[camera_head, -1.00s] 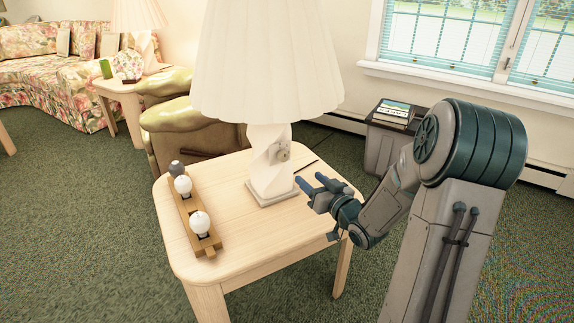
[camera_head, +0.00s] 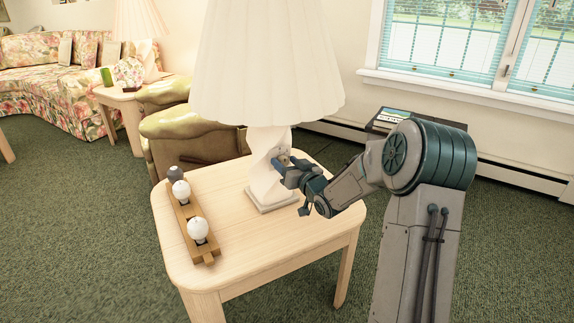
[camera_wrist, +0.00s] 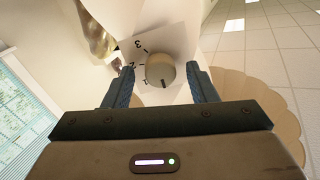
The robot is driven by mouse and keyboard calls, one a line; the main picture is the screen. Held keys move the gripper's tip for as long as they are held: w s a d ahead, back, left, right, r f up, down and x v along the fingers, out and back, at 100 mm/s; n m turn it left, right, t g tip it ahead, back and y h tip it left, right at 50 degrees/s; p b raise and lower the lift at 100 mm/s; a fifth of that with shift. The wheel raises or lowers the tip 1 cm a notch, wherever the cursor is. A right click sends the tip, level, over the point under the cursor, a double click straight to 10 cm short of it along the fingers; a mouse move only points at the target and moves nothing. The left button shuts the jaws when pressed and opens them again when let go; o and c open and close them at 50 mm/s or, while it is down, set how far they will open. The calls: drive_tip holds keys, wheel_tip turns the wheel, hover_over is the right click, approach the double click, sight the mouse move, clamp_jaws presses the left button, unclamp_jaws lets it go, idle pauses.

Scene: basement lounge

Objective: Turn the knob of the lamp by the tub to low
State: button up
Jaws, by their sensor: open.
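A lamp with a pleated white shade (camera_head: 265,65) and a twisted white base (camera_head: 262,185) stands upright on the light wooden table (camera_head: 285,225). In the wrist view its round beige knob (camera_wrist: 158,70) sits on a white face with digits 3, 2 and 1 along its left side. A dark mark shows on the knob's lower edge, below and right of the 1. My gripper (camera_head: 283,162) is at the lamp base, and in the wrist view (camera_wrist: 160,68) its open fingers stand on either side of the knob. Contact cannot be told. In the head view my gripper hides the knob.
A wooden holder (camera_head: 206,258) with two white bulbs and one grey one lies on the table's left. A second lamp (camera_head: 137,20) stands on a back table. An olive armchair (camera_head: 190,135) is behind the table. The table's front right is clear.

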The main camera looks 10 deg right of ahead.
drive_tip(key=c, duration=1)
drive_tip(key=shift+m+p, duration=0.3)
drive_tip(key=m+p, duration=0.3)
drive_tip(key=m, duration=0.1)
drive_tip(key=shift+d+f+m+p, duration=0.15)
drive_tip(key=shift+m+p, duration=1.2)
drive_tip(key=shift+m, duration=1.45)
drive_tip(key=o, duration=1)
